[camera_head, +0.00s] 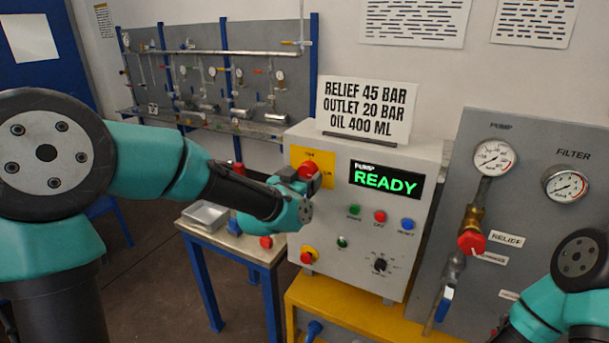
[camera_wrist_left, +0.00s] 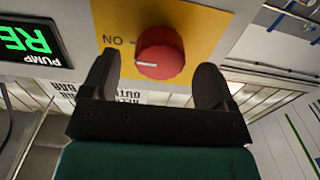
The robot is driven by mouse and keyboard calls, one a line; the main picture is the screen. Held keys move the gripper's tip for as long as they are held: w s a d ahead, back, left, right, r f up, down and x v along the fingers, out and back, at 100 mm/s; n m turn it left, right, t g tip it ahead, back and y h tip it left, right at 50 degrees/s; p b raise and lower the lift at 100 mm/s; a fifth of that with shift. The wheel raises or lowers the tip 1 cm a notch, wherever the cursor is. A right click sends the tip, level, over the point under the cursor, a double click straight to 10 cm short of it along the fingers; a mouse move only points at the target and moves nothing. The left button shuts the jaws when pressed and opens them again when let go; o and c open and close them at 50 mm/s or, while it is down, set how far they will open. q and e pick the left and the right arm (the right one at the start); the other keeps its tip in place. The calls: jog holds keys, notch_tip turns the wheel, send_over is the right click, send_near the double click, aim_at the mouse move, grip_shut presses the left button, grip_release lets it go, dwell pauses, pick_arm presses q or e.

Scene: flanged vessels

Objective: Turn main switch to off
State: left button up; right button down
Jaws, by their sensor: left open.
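The main switch is a red round knob (camera_head: 307,169) on a yellow plate (camera_head: 323,163) at the upper left of the grey control box. In the left wrist view, which is upside down, the knob (camera_wrist_left: 161,52) shows a white mark pointing towards the "ON" label (camera_wrist_left: 112,41). My left gripper (camera_head: 312,184) is open in front of the knob. Its two fingers (camera_wrist_left: 156,72) stand on either side of the knob, with visible gaps. The arm and gripper hide part of the plate in the head view. My right gripper is out of view.
The control box (camera_head: 345,222) has a green "READY" display (camera_head: 385,180), several buttons and a lower red knob (camera_head: 307,256). A sign (camera_head: 366,108) stands on top. A gauge panel (camera_head: 520,205) with a red-handled valve (camera_head: 471,241) is at right.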

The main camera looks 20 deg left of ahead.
pick_arm(q)
jog(key=shift+w+d, duration=0.15)
jog(key=shift+w, duration=0.7)
jog(key=shift+c, duration=0.2)
jog(key=c, duration=0.9)
